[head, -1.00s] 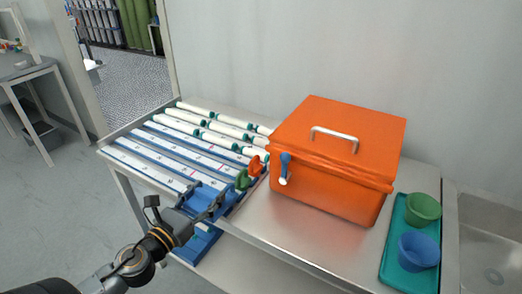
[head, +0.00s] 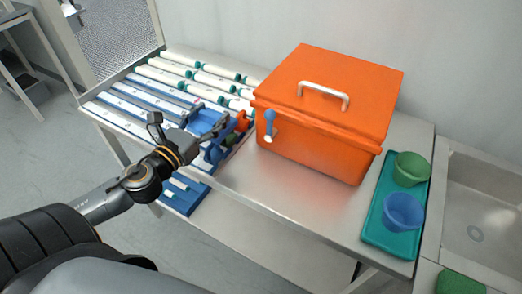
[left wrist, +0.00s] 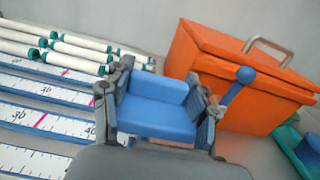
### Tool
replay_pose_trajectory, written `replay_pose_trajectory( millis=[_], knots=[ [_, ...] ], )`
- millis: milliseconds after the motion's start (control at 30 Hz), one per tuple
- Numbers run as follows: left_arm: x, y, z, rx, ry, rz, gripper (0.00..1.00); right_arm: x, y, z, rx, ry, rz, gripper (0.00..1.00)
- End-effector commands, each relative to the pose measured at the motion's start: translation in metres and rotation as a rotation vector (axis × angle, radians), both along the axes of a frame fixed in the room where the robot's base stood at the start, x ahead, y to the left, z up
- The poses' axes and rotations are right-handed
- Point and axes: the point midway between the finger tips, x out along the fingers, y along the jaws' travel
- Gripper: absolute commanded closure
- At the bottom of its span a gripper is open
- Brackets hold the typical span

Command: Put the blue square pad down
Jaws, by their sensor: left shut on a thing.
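My left gripper (head: 212,128) is over the near part of the bench, left of the orange box. In the left wrist view its two fingers (left wrist: 158,76) stand either side of a blue square pad (left wrist: 157,112) and are shut on it. The pad also shows between the fingers in the head view (head: 203,121), partly covered by them. Whether the pad touches the surface below is not clear. My right gripper is not in view.
An orange box (head: 325,115) with a blue-handled tap (head: 270,124) stands right of the gripper. Red and green knobs sit close by. White tubes (head: 190,70) and ruled strips (head: 125,103) lie left. A teal tray (head: 378,232) holds green and blue cups. Bare metal lies before the box.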

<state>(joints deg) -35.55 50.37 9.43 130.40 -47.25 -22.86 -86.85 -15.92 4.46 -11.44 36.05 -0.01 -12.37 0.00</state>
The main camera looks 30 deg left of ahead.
Motion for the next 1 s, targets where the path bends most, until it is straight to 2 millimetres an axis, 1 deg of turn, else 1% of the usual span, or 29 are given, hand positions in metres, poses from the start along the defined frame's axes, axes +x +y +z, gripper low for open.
replay_pose_trajectory(
  millis=[33, 133, 200, 267, 367, 600, 633, 667, 700, 800, 933, 1000],
  knots=[
    [0.000, -0.015, 0.005, -0.005, -0.005, -0.003, 0.73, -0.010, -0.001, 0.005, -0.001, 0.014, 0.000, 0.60],
    [-0.001, -0.039, 0.006, -0.005, -0.005, -0.003, 0.73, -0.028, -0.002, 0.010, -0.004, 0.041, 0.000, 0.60],
    [-0.001, -0.057, 0.006, -0.006, -0.006, -0.001, 0.73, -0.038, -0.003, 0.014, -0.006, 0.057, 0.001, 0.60],
    [-0.002, -0.073, 0.006, -0.008, -0.005, 0.000, 0.73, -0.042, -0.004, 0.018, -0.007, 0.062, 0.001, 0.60],
    [-0.003, -0.097, 0.005, -0.007, -0.004, 0.000, 0.73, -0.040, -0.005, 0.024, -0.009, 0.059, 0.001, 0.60],
    [-0.005, -0.145, 0.004, -0.004, -0.003, 0.000, 0.73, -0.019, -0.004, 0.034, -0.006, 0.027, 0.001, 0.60],
    [-0.005, -0.150, 0.002, -0.005, -0.002, 0.001, 0.73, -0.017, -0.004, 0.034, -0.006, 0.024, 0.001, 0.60],
    [-0.005, -0.146, -0.013, 0.001, 0.002, 0.004, 0.73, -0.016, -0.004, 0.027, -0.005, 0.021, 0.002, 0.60],
    [-0.005, -0.146, -0.022, 0.001, 0.002, 0.004, 0.73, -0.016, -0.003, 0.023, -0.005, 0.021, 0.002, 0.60],
    [-0.005, -0.146, -0.043, 0.001, 0.002, 0.003, 0.73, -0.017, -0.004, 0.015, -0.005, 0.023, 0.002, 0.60],
    [-0.005, -0.145, -0.067, 0.002, 0.001, 0.003, 0.73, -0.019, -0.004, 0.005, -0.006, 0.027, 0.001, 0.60],
    [-0.005, -0.145, -0.075, 0.001, -0.001, 0.002, 0.73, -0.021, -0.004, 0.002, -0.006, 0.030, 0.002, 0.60]
  ],
)
